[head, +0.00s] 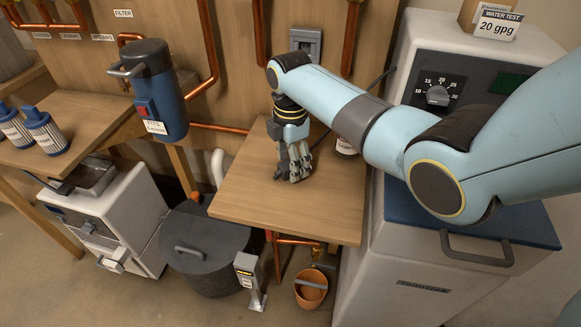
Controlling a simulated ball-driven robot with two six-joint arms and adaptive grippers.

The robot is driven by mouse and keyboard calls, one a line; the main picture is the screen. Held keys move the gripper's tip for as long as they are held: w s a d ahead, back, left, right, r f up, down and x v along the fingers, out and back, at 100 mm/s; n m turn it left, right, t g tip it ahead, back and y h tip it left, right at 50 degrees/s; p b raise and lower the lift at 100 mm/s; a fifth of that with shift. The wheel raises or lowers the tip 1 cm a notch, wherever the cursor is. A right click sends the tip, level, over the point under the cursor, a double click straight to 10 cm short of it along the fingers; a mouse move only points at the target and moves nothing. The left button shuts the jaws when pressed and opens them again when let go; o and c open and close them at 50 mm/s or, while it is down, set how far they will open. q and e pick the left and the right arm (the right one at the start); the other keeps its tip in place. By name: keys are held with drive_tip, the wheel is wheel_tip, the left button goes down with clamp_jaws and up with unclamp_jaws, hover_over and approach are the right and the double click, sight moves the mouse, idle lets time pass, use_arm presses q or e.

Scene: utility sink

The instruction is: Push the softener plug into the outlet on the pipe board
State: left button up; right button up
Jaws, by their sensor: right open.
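The grey outlet (306,41) is on the wooden pipe board (285,75), above the back of the small wooden table. My right gripper (287,177) points down at the left-middle of the table, below and slightly left of the outlet. It is open, and I see nothing held in it. A dark cord (381,79) runs from beside the white water softener (408,75) down behind my right arm. I cannot make out the softener plug; the gripper and arm may hide it. My left gripper is out of view.
A white labelled container (346,146) is partly hidden behind my right arm. Copper pipes (350,38) flank the outlet. A blue filter housing (160,95) hangs at left. The front of the wooden table (290,215) is clear. A dark lidded bin (205,245) and orange bucket (311,288) stand below.

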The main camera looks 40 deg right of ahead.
clamp_jaws()
idle(0.3)
drive_tip(key=shift+r, duration=0.1)
